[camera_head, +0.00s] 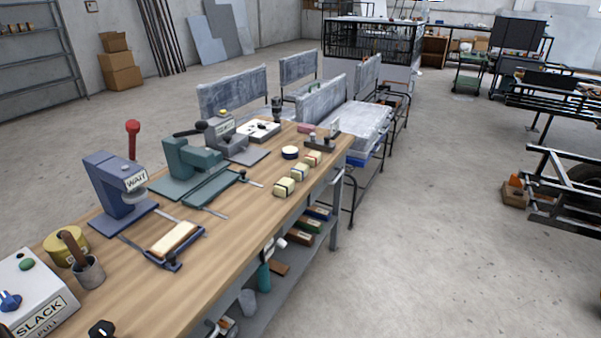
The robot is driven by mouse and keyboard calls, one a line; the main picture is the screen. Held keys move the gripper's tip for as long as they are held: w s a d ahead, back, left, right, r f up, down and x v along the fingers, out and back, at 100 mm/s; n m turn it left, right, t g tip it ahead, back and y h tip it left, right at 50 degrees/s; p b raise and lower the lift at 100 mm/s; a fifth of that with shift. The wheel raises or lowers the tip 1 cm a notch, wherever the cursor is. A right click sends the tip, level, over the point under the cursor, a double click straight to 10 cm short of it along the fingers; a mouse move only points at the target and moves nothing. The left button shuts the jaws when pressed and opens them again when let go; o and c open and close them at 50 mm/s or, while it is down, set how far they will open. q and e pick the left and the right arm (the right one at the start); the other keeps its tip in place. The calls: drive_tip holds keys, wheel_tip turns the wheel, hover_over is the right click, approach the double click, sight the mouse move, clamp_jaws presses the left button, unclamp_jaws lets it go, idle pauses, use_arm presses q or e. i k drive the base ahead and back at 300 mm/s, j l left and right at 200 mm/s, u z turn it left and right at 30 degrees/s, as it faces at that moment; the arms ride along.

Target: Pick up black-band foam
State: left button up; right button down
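Three small cream foam blocks stand in a row on the wooden workbench (240,215), near its right edge. The nearest block (284,187) has a dark band that looks black. The middle block (300,172) also has a darkish band, its colour too small to be sure of. The farthest block (313,158) has a reddish-orange band. All three rest on the bench, apart from each other. Neither of my grippers shows in the head view.
A blue press (112,185) marked WAIT, a green press (190,160) and a grey press (228,135) line the bench's far side. A blue frame holding a cream pad (175,238) lies nearer. A white SLACK box (30,295) stands at lower left.

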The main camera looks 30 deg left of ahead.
sight(285, 186)
drive_tip(key=i, duration=1.45)
drive_tip(key=i+u, duration=0.25)
drive_tip(key=i, duration=1.15)
drive_tip(key=i+z, duration=0.1)
drive_tip(key=z, duration=6.6)
